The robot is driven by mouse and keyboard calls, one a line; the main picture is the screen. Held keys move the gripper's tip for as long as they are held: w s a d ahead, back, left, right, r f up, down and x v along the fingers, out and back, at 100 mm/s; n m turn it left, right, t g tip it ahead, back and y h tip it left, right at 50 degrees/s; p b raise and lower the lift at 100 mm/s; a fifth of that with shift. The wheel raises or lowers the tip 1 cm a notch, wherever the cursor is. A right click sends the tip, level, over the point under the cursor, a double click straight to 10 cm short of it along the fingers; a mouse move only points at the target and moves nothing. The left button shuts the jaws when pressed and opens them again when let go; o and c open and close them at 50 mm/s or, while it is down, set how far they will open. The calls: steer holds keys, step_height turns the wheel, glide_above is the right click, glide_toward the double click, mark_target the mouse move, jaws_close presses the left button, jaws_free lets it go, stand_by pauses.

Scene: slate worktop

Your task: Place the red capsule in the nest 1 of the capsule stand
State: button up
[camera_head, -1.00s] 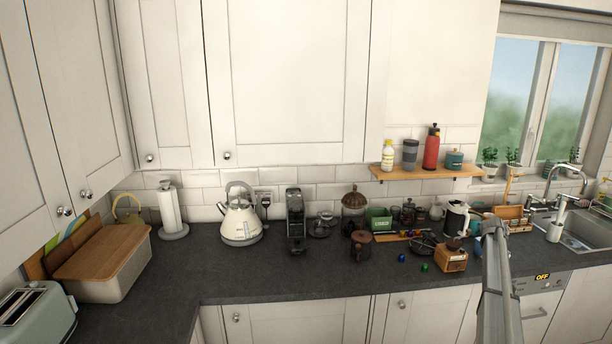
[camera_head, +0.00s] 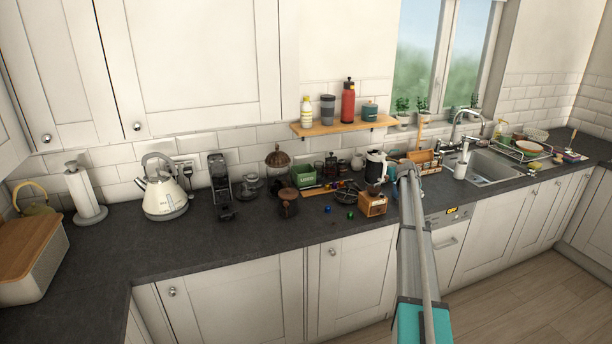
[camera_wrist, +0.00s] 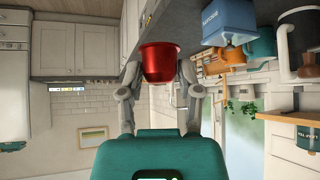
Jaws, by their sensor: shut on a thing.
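The red capsule (camera_wrist: 158,62) is between the two fingers of my gripper (camera_wrist: 159,78) in the wrist view. My gripper is shut on it and holds it clear of the worktop. In the head view my arm reaches over the right part of the worktop. It hides the gripper and the red capsule there. A low wooden strip with small coloured spots (camera_head: 318,191) lies in front of the green box. I cannot tell whether it is the capsule stand, and its nests are too small to make out.
A blue capsule (camera_head: 327,209) and a green capsule (camera_head: 350,215) lie loose near the front edge. A wooden grinder (camera_head: 373,205), a dark canister (camera_head: 287,203), a green box (camera_head: 304,179) and a black coffee machine (camera_head: 221,187) stand around. Worktop left of the canister is clear in front.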

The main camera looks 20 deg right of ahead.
steer(key=shift+r+p, duration=1.85)
steer(key=shift+r, duration=0.3)
